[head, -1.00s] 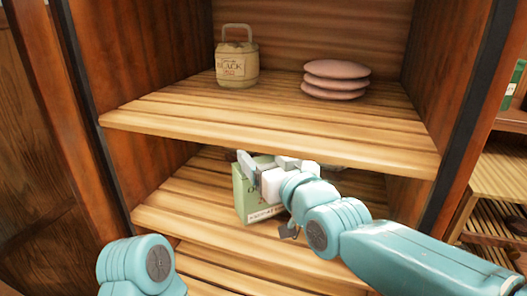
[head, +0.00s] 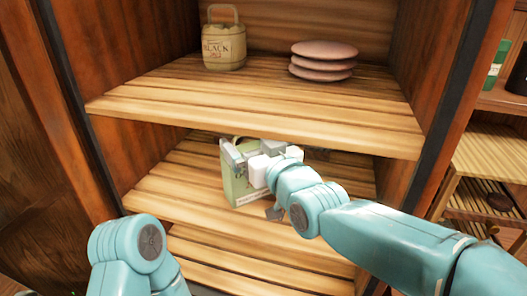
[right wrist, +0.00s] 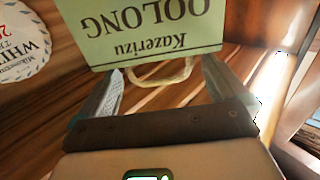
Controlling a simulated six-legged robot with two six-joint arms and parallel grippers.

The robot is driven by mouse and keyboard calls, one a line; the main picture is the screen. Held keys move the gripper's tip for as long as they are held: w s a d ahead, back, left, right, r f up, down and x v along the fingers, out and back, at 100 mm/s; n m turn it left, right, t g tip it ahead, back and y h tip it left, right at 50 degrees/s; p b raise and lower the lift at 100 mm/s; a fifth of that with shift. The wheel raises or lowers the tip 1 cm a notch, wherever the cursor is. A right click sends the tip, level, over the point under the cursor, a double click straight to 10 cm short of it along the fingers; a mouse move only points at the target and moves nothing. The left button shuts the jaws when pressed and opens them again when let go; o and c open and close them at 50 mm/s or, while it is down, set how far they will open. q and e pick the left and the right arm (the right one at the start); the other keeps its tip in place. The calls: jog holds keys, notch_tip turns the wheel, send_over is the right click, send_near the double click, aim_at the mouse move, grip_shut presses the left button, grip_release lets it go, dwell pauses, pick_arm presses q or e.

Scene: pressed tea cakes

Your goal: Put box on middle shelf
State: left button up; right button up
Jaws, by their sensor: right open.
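The pale green box (head: 241,188) stands upright on the middle shelf (head: 170,188) of the wooden cabinet. In the right wrist view the box (right wrist: 150,28) appears upside down, with "Kazerizu OOLONG" on its face and a pale loop handle (right wrist: 165,74). My right gripper (head: 253,152) is at the upper part of the box, partly covering it. In the right wrist view its fingers (right wrist: 163,88) are spread apart, with the handle between them and not clamped. My left arm shows at the lower left, but its gripper is out of view.
The upper shelf (head: 250,105) holds a beige "BLACK" canister (head: 224,48) and a stack of pinkish discs (head: 322,62). A round white-labelled cake (right wrist: 20,45) shows in the right wrist view. Cabinet walls flank the shelves. Free board lies left of the box.

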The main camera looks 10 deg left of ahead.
jog(key=b+v, duration=0.4)
jog(key=v, duration=0.8)
jog(key=shift+w, duration=0.15)
